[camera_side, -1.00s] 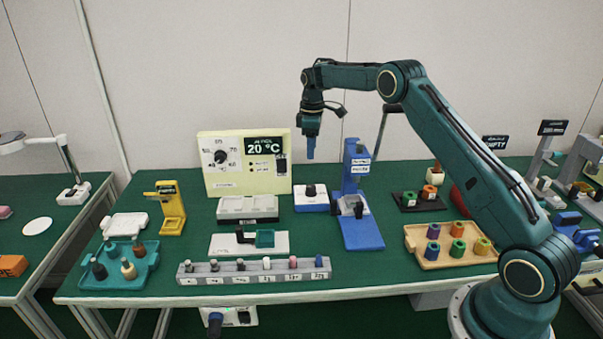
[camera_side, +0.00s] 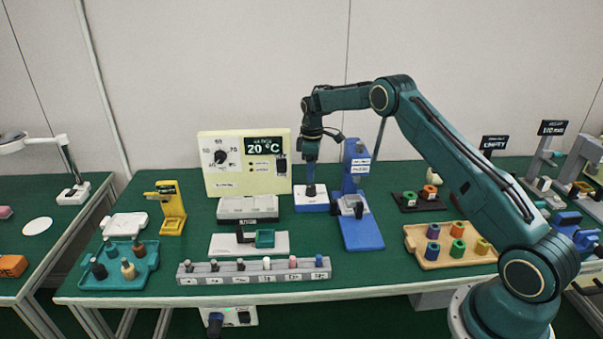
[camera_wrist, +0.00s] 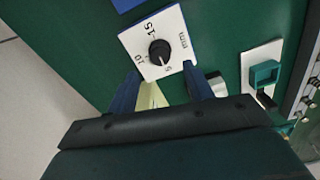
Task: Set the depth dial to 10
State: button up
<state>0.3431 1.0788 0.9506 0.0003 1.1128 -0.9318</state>
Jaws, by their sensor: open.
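The depth dial is a black round knob (camera_wrist: 159,52) on a white plate (camera_wrist: 181,38) marked 15, 10, 5 and mm in the wrist view. A pale pointer line on the knob appears to face the 5. In the side view the dial sits on a small blue-and-white box (camera_side: 311,203). My gripper (camera_side: 311,181) points down just above the knob. In the wrist view its two blue fingers (camera_wrist: 160,69) are apart, with the knob a little beyond the gap between their tips. I cannot tell whether they touch it.
A blue stand (camera_side: 362,233) is close on the right of the dial box. A cream panel (camera_side: 233,184) reading 20 °C stands behind left. A grey-white case (camera_side: 235,208) is to the left. A grey rack (camera_side: 225,277) of several pegs lies in front.

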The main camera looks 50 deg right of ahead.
aim_at(311, 187)
jog(key=shift+f, duration=3.1)
jog(key=c, duration=1)
jog(key=shift+o, duration=0.2)
